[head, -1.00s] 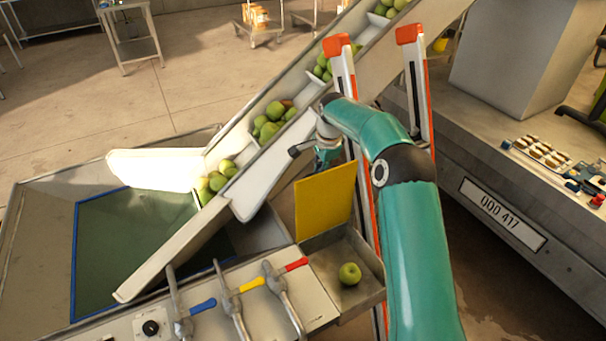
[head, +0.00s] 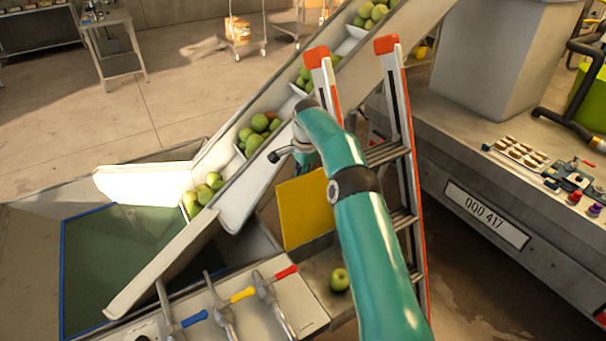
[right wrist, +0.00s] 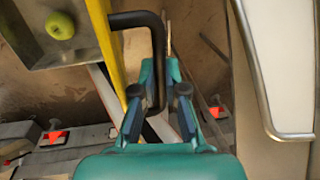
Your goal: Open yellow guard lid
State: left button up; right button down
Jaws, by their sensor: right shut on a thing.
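The yellow guard lid (head: 305,212) stands raised at the back of a metal tray (head: 318,292), its flat face towards the head camera. In the right wrist view the lid (right wrist: 103,42) shows nearly edge-on, with a black bar handle (right wrist: 138,19) on its side. My right gripper (right wrist: 160,88) is shut on this handle. In the head view the right gripper (head: 303,170) is behind the lid's upper edge and partly hidden by my arm. The open tray holds a green apple (head: 340,279). My left gripper is not in view.
A ladder (head: 402,150) with orange rails stands close behind my right arm. A sloping chute (head: 240,190) carries green fruit just left of the lid. Levers with blue, yellow (head: 243,294) and red grips stand on the panel in front.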

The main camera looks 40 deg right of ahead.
jog(key=shift+w+a+f+t, duration=0.1)
jog(key=shift+w+f+t, duration=0.3)
jog(key=shift+w, duration=0.3)
jog(key=c, duration=1.5)
grip_release()
jog(key=o, duration=0.3)
jog(key=shift+w+f, duration=0.25)
jog(key=shift+f, duration=0.1)
jog(key=shift+s, duration=0.15)
jog(key=shift+d, duration=0.2)
jog(key=shift+d+r, duration=0.15)
jog(key=shift+d, duration=0.05)
